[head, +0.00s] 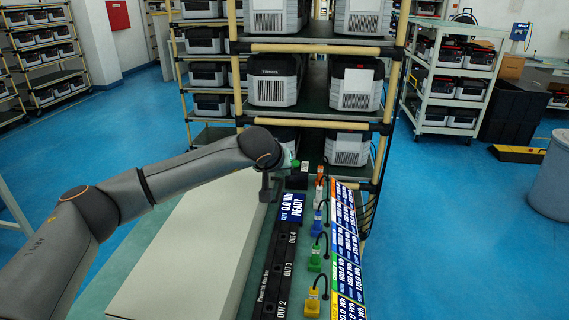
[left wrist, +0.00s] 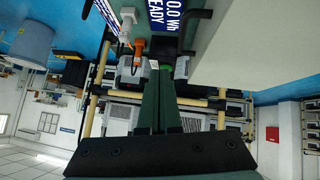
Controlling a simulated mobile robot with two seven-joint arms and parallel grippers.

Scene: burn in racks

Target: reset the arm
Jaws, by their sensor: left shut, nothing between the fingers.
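My left arm (head: 150,185) reaches in from the left over the bench. My left gripper (head: 294,163) is at its far end, near the back end of the power strip, and is mostly hidden behind the wrist. In the left wrist view its dark green fingers (left wrist: 160,105) are together with nothing between them. My right gripper is in neither view.
A black power strip (head: 273,268) with a READY display (head: 292,208) lies on the bench. Yellow, green, blue and orange plugs (head: 315,262) stand beside it, next to a colored label strip (head: 348,240). A rack of battery units (head: 320,46) stands close behind.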

